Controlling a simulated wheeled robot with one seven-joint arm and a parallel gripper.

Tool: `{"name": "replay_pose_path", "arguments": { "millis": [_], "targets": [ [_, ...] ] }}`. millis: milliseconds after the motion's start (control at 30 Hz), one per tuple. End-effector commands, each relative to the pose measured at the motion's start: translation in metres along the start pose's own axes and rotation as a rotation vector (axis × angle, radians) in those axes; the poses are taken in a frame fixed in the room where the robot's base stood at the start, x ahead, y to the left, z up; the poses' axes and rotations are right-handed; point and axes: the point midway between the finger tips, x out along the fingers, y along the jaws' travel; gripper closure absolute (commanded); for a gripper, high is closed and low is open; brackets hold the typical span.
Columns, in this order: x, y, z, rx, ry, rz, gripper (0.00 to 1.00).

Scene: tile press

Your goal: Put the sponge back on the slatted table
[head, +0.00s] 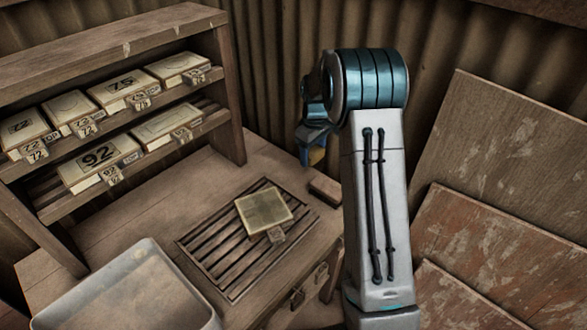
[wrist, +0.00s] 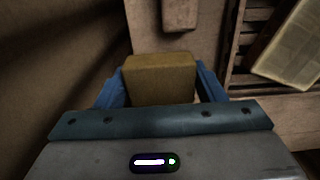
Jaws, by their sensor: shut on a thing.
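The sponge (wrist: 160,80) is a yellow-brown block between the blue fingers of my gripper (wrist: 160,90) in the wrist view. My gripper is shut on it. In the head view my gripper (head: 315,142) hangs beside my arm, and a small yellowish part of the sponge (head: 317,157) shows below it; the rest is hidden. The sponge is held in the air beyond the far right edge of the slatted table (head: 215,256). The table's slats also show at the right of the wrist view (wrist: 244,40).
A pale square tile (head: 263,208) with a small tag lies on the slats. A brown block (head: 325,191) lies on the wood near the right edge. A shelf of numbered boxes (head: 92,156) stands left, a pale basin (head: 130,290) in front. Boards (head: 510,150) lean at right.

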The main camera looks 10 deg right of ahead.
Motion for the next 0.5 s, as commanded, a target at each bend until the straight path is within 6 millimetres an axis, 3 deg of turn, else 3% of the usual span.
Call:
{"name": "replay_pose_path", "arguments": {
  "millis": [100, 300, 500],
  "targets": [
    [0.016, -0.011, -0.026, -0.003, -0.002, -0.001, 0.58],
    [0.037, -0.023, -0.058, 0.003, 0.0, 0.0, 0.58],
    [0.047, -0.027, -0.068, 0.006, 0.0, 0.0, 0.58]
  ]
}}
